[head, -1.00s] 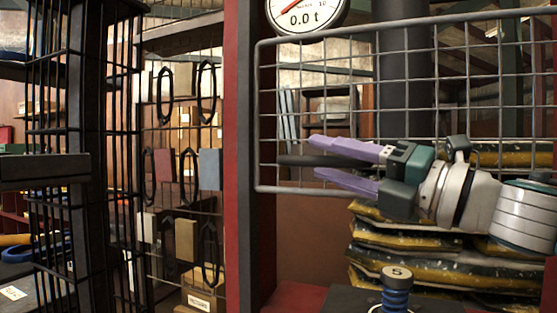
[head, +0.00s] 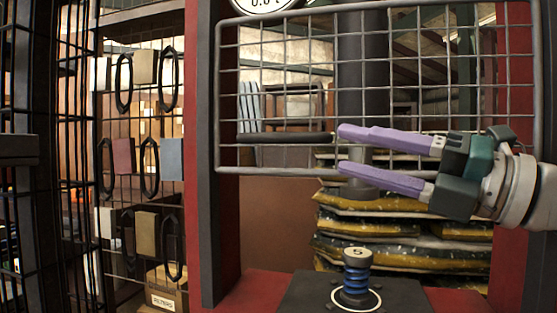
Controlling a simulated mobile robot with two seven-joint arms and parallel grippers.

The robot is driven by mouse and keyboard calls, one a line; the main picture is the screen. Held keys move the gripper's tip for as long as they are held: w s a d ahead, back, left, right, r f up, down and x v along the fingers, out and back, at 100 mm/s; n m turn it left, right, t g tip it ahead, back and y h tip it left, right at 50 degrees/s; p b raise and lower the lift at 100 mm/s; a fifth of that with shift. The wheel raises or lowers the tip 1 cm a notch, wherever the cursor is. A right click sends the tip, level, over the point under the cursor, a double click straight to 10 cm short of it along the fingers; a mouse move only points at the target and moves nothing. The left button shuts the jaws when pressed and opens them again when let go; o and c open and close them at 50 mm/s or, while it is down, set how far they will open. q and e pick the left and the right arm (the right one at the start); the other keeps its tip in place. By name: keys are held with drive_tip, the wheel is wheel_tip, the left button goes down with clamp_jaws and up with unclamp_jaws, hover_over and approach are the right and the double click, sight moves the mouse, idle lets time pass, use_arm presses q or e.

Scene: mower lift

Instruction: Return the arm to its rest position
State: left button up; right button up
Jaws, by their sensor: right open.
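My right gripper (head: 341,149) has two purple fingers and a dark green and grey body. Its arm comes in from the right, and the fingers point left in front of the wire mesh guard (head: 228,100). The fingers are apart with nothing between them. A dark horizontal bar (head: 280,138) lies across the lower part of the guard. Its right end is just left of the upper fingertip, and I cannot tell whether they touch. My left gripper is not in view.
A black knob marked 5 (head: 357,255) on a blue spring stands below the gripper. Stacked yellow and black sacks (head: 400,250) lie behind. Red and black posts (head: 215,200) flank the guard. A dial gauge (head: 262,4) is cut off at the top. Wire racks (head: 135,200) stand left.

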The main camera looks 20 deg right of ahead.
idle(0.4)
drive_tip(key=s+f+m+g+h+p, duration=0.3)
drive_tip(key=s+f+m+h+p, duration=0.35)
drive_tip(key=m, duration=0.65)
drive_tip(key=s+f+m+g+h+p, duration=0.4)
drive_tip(key=s+f+m+h+p, duration=0.25)
drive_tip(key=m, duration=0.65)
drive_tip(key=s+a+m+g+p, duration=0.4)
drive_tip(key=s+g, duration=0.2)
drive_tip(key=s, duration=0.6)
wheel_tip(320, 180, up, 36)
drive_tip(key=p, duration=3.6)
drive_tip(key=shift+d+r+t+y, duration=0.25)
drive_tip(key=shift+t+y, duration=0.05)
